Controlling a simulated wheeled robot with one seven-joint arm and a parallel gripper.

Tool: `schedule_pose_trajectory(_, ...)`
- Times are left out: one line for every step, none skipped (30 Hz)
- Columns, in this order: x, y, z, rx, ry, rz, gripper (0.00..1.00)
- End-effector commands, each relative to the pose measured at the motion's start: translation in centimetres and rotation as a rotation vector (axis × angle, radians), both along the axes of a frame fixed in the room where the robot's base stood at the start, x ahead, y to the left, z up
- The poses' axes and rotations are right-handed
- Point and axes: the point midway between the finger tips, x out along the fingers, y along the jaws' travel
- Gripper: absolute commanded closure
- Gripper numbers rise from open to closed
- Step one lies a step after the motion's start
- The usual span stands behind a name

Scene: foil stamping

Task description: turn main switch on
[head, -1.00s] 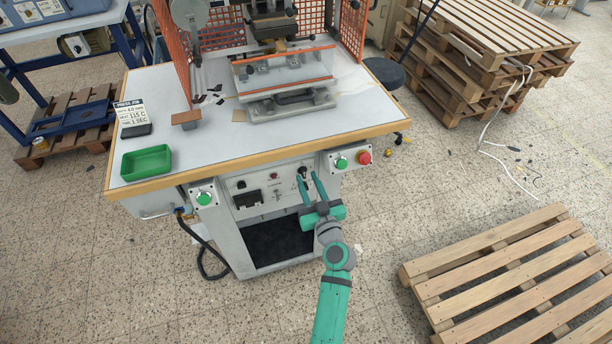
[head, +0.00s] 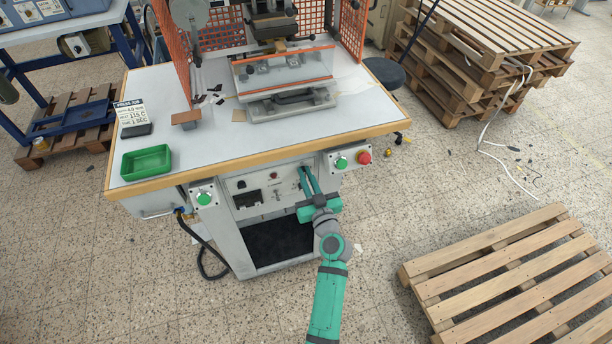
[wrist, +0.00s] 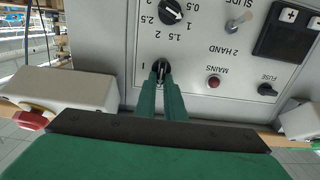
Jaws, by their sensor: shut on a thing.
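The control panel (head: 262,190) is on the front of the press table. In the wrist view it appears upside down. A black rotary switch knob (wrist: 160,65) has an "I" mark beside it, and a "MAINS" label and a red lamp (wrist: 213,82) are to its right. I take this knob to be the main switch. My green gripper (head: 306,171) reaches the panel's upper right. In the wrist view its fingers (wrist: 162,82) are closed together on the knob. The fingers hide part of the knob, and its exact angle is hard to tell.
A dial with numbers (wrist: 171,11) and a fuse knob (wrist: 267,90) are nearby on the panel. A box with a green button (head: 341,163) and a red button (head: 364,157) is just right of my gripper. The tabletop edge (head: 270,160) overhangs above. A pallet (head: 520,270) lies at right.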

Motion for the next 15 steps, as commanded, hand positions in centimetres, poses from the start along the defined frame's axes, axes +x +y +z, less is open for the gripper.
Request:
schedule_pose_trajectory(0.04,0.0,0.03,0.008,0.002,0.0,1.0)
schedule_pose_trajectory(0.04,-0.01,0.03,0.014,0.003,0.0,1.0)
schedule_pose_trajectory(0.05,-0.03,0.04,0.026,0.007,0.0,1.0)
schedule_pose_trajectory(0.05,-0.04,0.04,0.036,0.01,0.0,1.0)
schedule_pose_trajectory(0.07,-0.04,0.04,0.047,0.014,0.0,1.0)
schedule_pose_trajectory(0.08,-0.07,0.04,0.066,0.02,0.0,1.0)
schedule_pose_trajectory(0.08,-0.08,0.04,0.081,0.025,0.001,1.0)
schedule_pose_trajectory(0.09,-0.1,0.04,0.099,0.031,0.001,1.0)
schedule_pose_trajectory(0.11,-0.13,0.04,0.124,0.039,0.001,1.0)
schedule_pose_trajectory(0.12,-0.16,0.04,0.145,0.046,0.001,1.0)
schedule_pose_trajectory(0.13,-0.19,0.04,0.168,0.053,0.001,1.0)
schedule_pose_trajectory(0.14,-0.24,0.03,0.199,0.064,0.001,1.0)
schedule_pose_trajectory(0.16,-0.29,0.03,0.224,0.072,0.001,1.0)
schedule_pose_trajectory(0.17,-0.33,0.02,0.25,0.08,0.001,1.0)
schedule_pose_trajectory(0.19,-0.39,0.01,0.285,0.091,0.001,1.0)
